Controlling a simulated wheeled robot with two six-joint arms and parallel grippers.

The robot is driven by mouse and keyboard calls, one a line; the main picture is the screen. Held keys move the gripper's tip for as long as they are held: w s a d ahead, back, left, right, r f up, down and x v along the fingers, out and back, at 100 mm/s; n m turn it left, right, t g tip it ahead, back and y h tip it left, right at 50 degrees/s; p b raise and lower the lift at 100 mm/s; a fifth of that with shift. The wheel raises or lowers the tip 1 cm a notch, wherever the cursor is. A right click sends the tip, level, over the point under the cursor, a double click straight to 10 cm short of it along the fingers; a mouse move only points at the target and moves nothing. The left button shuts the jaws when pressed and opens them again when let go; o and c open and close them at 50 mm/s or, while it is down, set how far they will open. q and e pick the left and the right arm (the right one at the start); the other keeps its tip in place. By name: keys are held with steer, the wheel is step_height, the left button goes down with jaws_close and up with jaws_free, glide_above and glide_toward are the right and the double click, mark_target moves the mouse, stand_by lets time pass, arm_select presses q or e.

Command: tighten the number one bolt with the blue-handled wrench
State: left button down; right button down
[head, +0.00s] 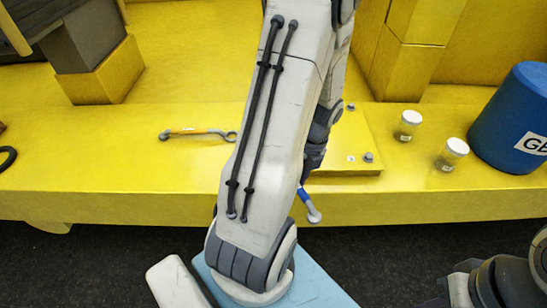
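The blue-handled wrench (305,196) shows below my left gripper (313,163), in front of the table's front edge. Its pale ring end points down and slightly right; the other end is hidden. My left gripper is mostly hidden behind my own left arm and appears shut on the wrench. A bolt (369,157) stands on the raised yellow plate (345,135), right of the gripper, beside a small white label I cannot read clearly. Another bolt (350,106) stands farther back. I cannot tell which is number one.
An orange-handled wrench (190,131) lies on the yellow table (110,165) at left. Two white-lidded jars (408,125) (452,154) and a blue drum (515,115) stand at right. Yellow blocks stand at the back. My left arm blocks the middle.

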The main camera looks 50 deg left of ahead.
arm_select(q)
steer(key=shift+s+a+m, duration=0.1)
steer(key=shift+s+m, duration=0.25)
steer(key=shift+m, duration=0.05)
steer(key=shift+s+p, duration=0.2)
steer(key=shift+p, duration=0.15)
steer(key=shift+s+a+m, duration=0.1)
steer(key=shift+s+m, duration=0.15)
steer(key=shift+m, duration=0.05)
steer(key=shift+s, duration=0.1)
steer(key=shift+s+a+m+p, duration=0.15)
steer(key=shift+s+m+p, duration=0.15)
steer(key=shift+m+p, duration=0.1)
steer(key=shift+s, duration=0.15)
steer(key=shift+s+a+m+y, duration=0.15)
steer(key=shift+s+m+y, duration=0.15)
